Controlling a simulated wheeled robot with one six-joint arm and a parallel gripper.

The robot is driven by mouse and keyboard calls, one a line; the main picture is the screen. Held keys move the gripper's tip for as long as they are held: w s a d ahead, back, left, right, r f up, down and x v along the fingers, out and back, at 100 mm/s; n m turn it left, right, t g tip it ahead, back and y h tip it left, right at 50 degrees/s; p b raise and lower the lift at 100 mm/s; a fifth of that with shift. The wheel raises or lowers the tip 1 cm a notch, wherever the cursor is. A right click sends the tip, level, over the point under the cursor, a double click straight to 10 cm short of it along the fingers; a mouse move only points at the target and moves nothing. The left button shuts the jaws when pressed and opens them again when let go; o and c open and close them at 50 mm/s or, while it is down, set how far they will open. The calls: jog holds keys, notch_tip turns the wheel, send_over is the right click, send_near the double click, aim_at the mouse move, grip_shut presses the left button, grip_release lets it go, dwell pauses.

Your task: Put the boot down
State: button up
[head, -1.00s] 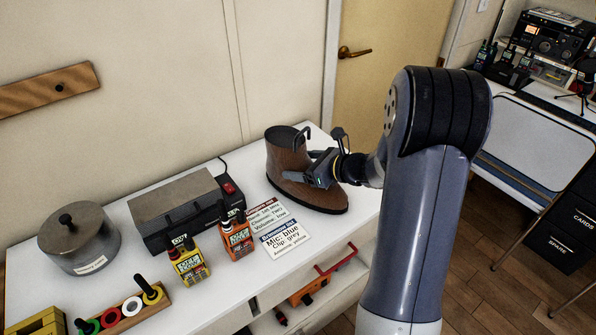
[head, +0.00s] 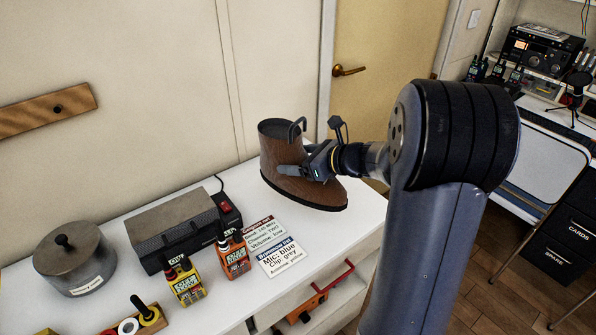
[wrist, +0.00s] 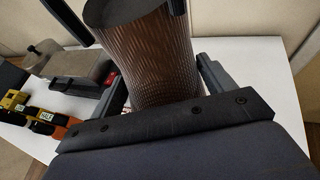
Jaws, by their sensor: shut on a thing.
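The brown boot (head: 291,182) with a black sole is in the head view, over the right end of the white counter (head: 345,236). My gripper (head: 305,172) is shut on the boot's shaft from the right side. The boot is close to upright, its toe pointing right. I cannot tell for sure whether its sole touches the counter or hangs a little above it. In the wrist view the boot's ribbed brown shaft (wrist: 150,55) stands between the two fingers. The far side of the boot is hidden.
An open shelf with orange things (head: 307,306) lies below. The wall is close behind.

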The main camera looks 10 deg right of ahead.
aim_at(304, 180)
notch_tip(304, 180, up, 2)
jog(key=shift+a+r, duration=0.15)
jog(key=shift+w+a+m+t+h+p, duration=0.15)
jog(key=shift+a+m+t+h+p, duration=0.15)
jog(key=shift+a+m+h+p, duration=0.25)
jog(key=shift+a+f+m+h+p, duration=0.1)
jog(key=shift+f+m+h+p, duration=0.2)
jog(key=shift+f+m, duration=0.1)
jog(key=shift+s+f+m+t+h+p, duration=0.35)
jog(key=shift+f+m+t+h, duration=0.25)
jog(key=shift+f+h, duration=0.1)
jog(key=shift+s+f+m+t+h, duration=0.3)
jog(key=shift+s+f+m+h, duration=0.15)
jog(key=shift+f, duration=0.3)
jog(key=shift+s+d+f+m+t+h+p, duration=0.15)
jog(key=shift+s+d+f+m+h+p, duration=0.15)
jog(key=shift+f, duration=0.25)
jog(key=shift+s+d+f+m+t+h+p, duration=0.15)
jog(key=shift+s+f+m+h+p, duration=0.2)
jog(key=shift+f, duration=0.2)
jog(key=shift+s, duration=0.1)
